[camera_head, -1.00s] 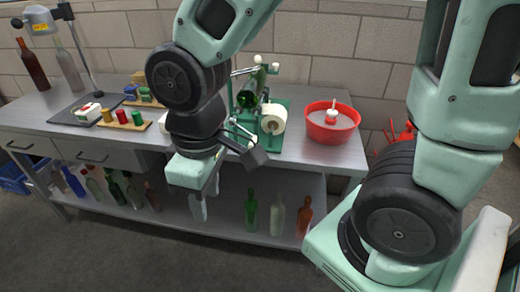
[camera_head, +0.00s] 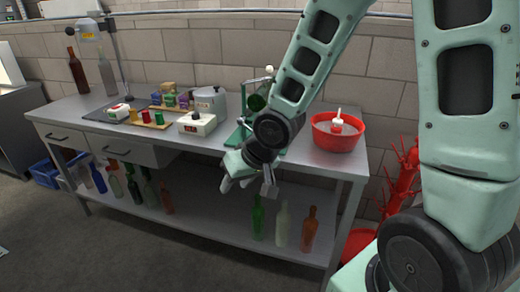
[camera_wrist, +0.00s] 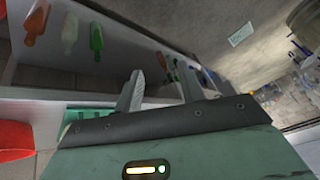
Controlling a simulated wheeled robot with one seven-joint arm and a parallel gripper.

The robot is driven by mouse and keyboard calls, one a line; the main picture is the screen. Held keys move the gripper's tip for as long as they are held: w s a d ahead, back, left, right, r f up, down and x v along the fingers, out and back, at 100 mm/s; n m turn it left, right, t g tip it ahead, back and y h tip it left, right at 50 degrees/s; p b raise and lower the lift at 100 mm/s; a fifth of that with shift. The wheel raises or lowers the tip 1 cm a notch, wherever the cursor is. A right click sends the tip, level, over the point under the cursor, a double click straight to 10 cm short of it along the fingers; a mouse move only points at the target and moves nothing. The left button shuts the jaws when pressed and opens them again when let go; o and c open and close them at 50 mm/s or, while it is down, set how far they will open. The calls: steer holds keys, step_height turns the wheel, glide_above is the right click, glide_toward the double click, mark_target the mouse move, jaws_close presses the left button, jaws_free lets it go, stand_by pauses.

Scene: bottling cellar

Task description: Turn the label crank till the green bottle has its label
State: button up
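The green label machine (camera_head: 234,138) stands on the bench, mostly hidden behind my arm in the head view. A green bottle (camera_head: 257,102) lies in its upper part, partly covered by my arm. A white knob (camera_head: 270,70) shows above it; I cannot tell whether it belongs to the crank. The label roll and the crank's handle are hidden. My gripper (camera_head: 250,185) hangs in front of the bench's front edge, below the machine. In the wrist view my gripper (camera_wrist: 162,85) has its two fingers apart with nothing between them.
A red bowl (camera_head: 352,140) stands right of the machine. A white scale-like device (camera_head: 196,124) and small coloured pots (camera_head: 146,116) are to its left. Bottles stand on the lower shelf (camera_head: 215,205), with a green bottle (camera_head: 258,217) near my gripper. A red rack (camera_head: 402,178) stands right.

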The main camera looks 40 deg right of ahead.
steer(key=w+d+f+m+t+y+b, duration=0.1)
steer(key=w+d+f+m+t+b, duration=0.15)
steer(key=d, duration=0.35)
steer(key=w+d+f+m+t+y+b, duration=0.1)
steer(key=d+f+m+t+b, duration=0.15)
steer(key=d+m, duration=0.2)
steer(key=w+d+f+m+t+y+b, duration=0.1)
steer(key=w+d+f+m+t, duration=0.15)
steer(key=d, duration=0.45)
steer(key=s+d+r+m+t+b, duration=0.2)
steer(key=s+d+r+m+t, duration=0.15)
steer(key=d+m, duration=0.2)
steer(key=shift+t+h, duration=0.3)
steer(key=shift+t, duration=0.2)
steer(key=x, duration=1.1)
steer(key=f+x, duration=0.1)
steer(key=x, duration=0.5)
steer(key=shift+w+f+p, duration=0.1)
steer(key=shift+p, duration=0.3)
jaws_close()
